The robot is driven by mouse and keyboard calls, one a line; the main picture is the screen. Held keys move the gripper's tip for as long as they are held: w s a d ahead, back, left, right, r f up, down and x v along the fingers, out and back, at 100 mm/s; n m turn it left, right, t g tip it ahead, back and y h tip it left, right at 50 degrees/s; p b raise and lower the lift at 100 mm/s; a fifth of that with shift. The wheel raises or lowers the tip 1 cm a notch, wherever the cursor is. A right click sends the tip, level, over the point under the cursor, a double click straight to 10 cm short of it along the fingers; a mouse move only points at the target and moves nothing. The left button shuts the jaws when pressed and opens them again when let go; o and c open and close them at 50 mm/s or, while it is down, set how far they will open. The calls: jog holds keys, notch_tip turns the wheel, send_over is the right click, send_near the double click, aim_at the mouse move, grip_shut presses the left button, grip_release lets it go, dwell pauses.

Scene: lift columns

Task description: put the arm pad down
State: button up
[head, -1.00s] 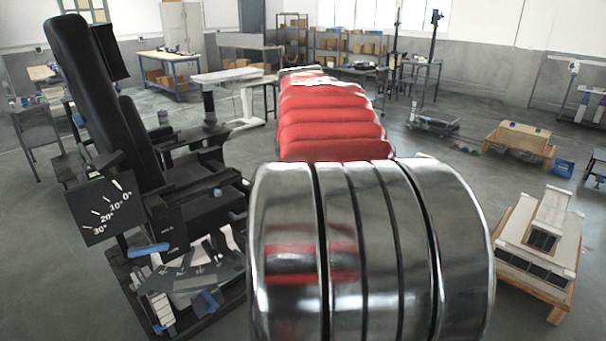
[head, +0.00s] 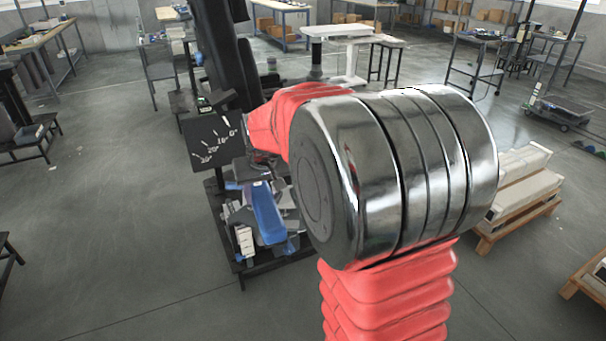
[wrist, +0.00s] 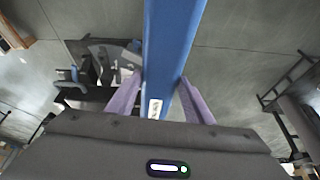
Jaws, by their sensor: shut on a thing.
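The arm pad is a long blue bar (wrist: 172,45) with a white label, seen in the wrist view running from between my fingers to the top edge. My gripper (wrist: 160,88) is shut on it, with one purple finger along each side. My fingers are too small and hidden to make out there. I cannot tell whether the pad touches anything.
A white table (head: 345,32) and a blue-framed workbench (head: 282,12) are behind. A pale block on a wooden pallet (head: 520,185) is at right. Grey floor at left is open.

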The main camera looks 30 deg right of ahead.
jog(key=w+a+f+n+y, duration=0.1)
jog(key=a+f+n, duration=0.2)
jog(key=a, duration=1.1)
jog(key=shift+f, duration=0.7)
jog(key=shift+a, duration=0.1)
